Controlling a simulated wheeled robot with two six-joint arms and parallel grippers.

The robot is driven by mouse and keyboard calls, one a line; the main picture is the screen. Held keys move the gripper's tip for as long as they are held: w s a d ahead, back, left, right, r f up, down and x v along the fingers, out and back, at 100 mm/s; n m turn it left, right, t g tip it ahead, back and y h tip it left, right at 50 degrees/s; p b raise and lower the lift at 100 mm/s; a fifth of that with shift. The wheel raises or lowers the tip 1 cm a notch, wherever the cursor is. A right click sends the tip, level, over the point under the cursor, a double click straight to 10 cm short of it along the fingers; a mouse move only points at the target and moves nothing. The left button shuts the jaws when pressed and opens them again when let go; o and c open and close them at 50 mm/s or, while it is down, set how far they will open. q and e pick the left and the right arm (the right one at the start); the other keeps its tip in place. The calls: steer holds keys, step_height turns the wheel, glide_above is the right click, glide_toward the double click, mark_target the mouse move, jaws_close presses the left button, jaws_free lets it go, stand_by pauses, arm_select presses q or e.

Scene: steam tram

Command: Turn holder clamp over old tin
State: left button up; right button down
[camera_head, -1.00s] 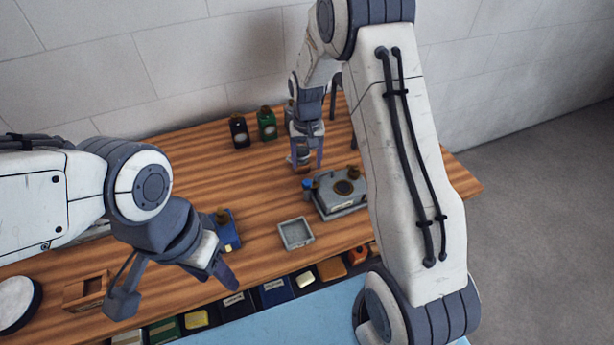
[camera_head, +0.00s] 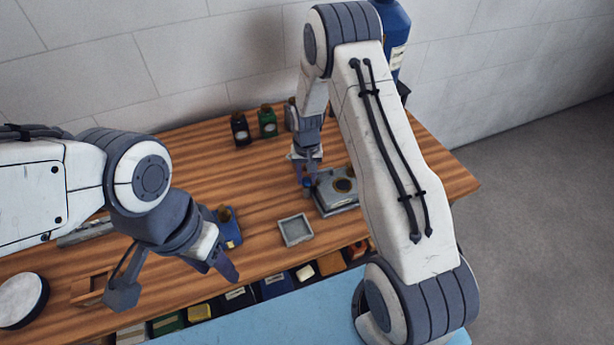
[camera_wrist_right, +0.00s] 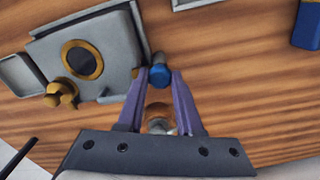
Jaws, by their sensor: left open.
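The holder is a grey metal box (camera_head: 340,200) with a brass-ringed dark round opening. It also shows in the right wrist view (camera_wrist_right: 112,52), with a brass knob (camera_wrist_right: 60,95) and a blue knob (camera_wrist_right: 160,76) at its edge. I cannot tell which part is the clamp, or whether the old tin is inside. My right gripper (camera_head: 306,182) is at the holder's left edge. In the right wrist view its fingertips (camera_wrist_right: 159,74) flank the blue knob; I cannot tell whether they press on it. My left gripper (camera_head: 180,282) is open and empty above the front edge.
A grey open tray (camera_head: 295,230) lies left of the holder. A blue tin (camera_head: 230,230) stands partly behind my left gripper. A black bottle (camera_head: 240,129) and a green bottle (camera_head: 267,122) stand at the back. Bare wood (camera_head: 190,175) lies left of centre.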

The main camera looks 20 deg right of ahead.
mark_target(306, 180)
steer(key=shift+f+n+b, duration=0.1)
steer(key=shift+n+b, duration=0.25)
steer(key=shift+n, duration=0.05)
steer(key=c, duration=0.6)
jaws_free()
steer(key=shift+o, duration=0.2)
step_height(306, 180, up, 11)
steer(key=b, duration=0.3)
steer(key=shift+f, duration=0.15)
